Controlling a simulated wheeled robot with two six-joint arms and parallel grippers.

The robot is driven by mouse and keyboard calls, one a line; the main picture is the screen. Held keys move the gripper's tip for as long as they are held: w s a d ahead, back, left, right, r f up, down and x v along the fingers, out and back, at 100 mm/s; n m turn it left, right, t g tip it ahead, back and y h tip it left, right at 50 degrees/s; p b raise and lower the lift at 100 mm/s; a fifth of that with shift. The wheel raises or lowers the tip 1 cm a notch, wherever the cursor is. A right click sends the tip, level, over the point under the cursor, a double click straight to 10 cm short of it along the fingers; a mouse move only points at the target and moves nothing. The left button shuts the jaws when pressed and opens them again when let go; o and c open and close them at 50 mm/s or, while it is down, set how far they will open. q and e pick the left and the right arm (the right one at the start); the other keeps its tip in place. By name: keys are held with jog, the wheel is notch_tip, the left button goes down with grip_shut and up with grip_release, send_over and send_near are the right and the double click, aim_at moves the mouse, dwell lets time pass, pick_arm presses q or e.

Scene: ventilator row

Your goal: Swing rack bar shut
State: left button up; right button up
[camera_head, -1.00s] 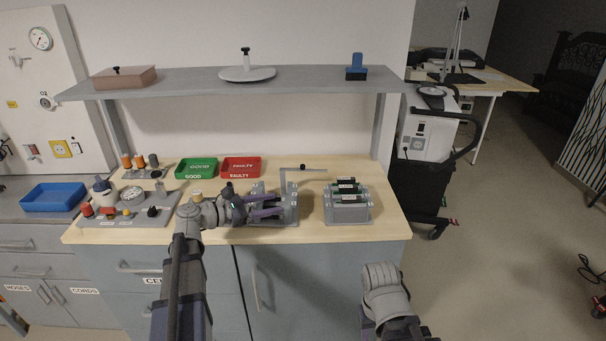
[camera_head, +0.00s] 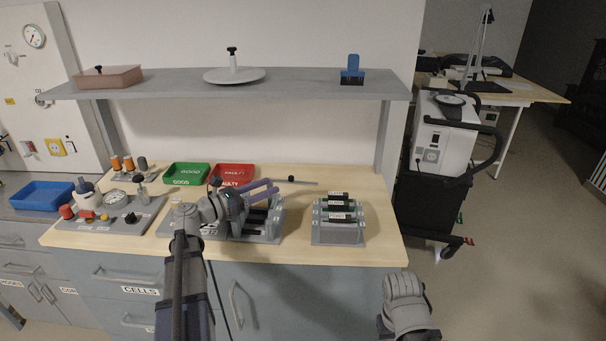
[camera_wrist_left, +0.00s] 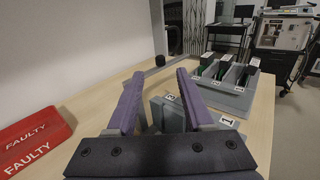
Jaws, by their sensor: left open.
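The left rack (camera_head: 268,238) stands on the bench with dark cells in it. Its grey bar (camera_head: 306,182) with a black knob (camera_head: 291,178) points out to the right behind the rack, swung away from it. My left gripper (camera_head: 275,187) is open above the rack's back, near the bar; its purple fingers hide the bar's near end. In the left wrist view the fingers (camera_wrist_left: 160,88) are apart, with the knob (camera_wrist_left: 160,61) beyond the tips and nothing clearly gripped. Part of my right arm shows at the lower right; its gripper does not.
A second rack (camera_head: 338,236) with several cells stands to the right. Green (camera_head: 187,174) and red (camera_head: 234,176) trays lie behind on the left. A shelf (camera_head: 300,87) overhangs the bench. The bench's back right is clear.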

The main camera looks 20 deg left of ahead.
aim_at(291, 176)
pick_arm(q)
jog(key=shift+x, duration=4.5)
grip_shut()
